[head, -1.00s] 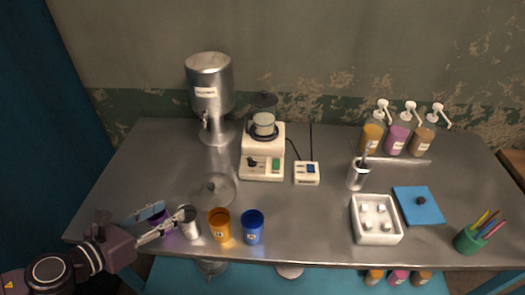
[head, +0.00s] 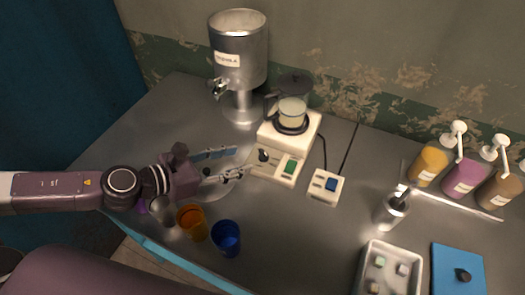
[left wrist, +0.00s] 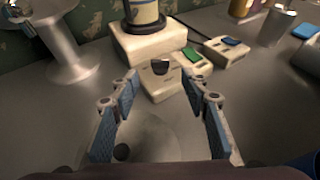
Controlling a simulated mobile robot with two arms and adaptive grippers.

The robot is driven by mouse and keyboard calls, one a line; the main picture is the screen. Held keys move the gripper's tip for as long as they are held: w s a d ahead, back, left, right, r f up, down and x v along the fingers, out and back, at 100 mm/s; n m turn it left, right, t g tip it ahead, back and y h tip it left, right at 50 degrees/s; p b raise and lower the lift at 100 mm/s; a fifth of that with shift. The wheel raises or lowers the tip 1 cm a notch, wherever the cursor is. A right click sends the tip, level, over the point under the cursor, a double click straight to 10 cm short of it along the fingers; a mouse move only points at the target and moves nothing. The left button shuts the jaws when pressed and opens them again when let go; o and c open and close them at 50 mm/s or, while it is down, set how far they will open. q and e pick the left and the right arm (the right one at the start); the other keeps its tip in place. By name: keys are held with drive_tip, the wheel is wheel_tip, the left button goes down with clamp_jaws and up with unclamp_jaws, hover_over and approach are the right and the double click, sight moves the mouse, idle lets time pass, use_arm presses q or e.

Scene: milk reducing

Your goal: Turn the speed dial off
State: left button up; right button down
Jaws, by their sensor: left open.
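A white stirrer-like machine (head: 275,158) stands mid-table with a cup of pale liquid (head: 291,113) on its round top. Its front has a black dial (head: 263,156) on the left and a green switch (head: 290,167) on the right. In the left wrist view the black dial (left wrist: 160,67) shows ahead, beyond and between the fingertips. My left gripper (head: 243,162) is open and empty, just left of the machine's front, its fingers pointing at the dial; it also shows in the left wrist view (left wrist: 163,80). It appears apart from the dial. My right gripper is not in view.
A small white box with a blue switch (head: 331,184) sits right of the machine. A metal dispenser (head: 238,55) stands behind left. Orange (head: 192,223) and blue (head: 226,238) cups stand near the front edge. A white tray (head: 363,262) is at the lower right.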

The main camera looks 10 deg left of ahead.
sight(262, 154)
use_arm(q)
drive_tip(key=shift+w+d, duration=0.25)
drive_tip(key=shift+w, duration=0.05)
drive_tip(key=p+x, duration=0.1)
drive_tip(key=x, duration=0.4)
drive_tip(key=shift+w+d+f+p, duration=0.1)
drive_tip(key=shift+w+f+p, duration=0.05)
drive_tip(key=shift+p, duration=0.25)
drive_tip(key=shift+w+d+f, duration=0.25)
drive_tip(key=shift+w+d, duration=0.05)
drive_tip(key=shift+c, duration=0.6)
drive_tip(key=c, duration=1)
clamp_jaws()
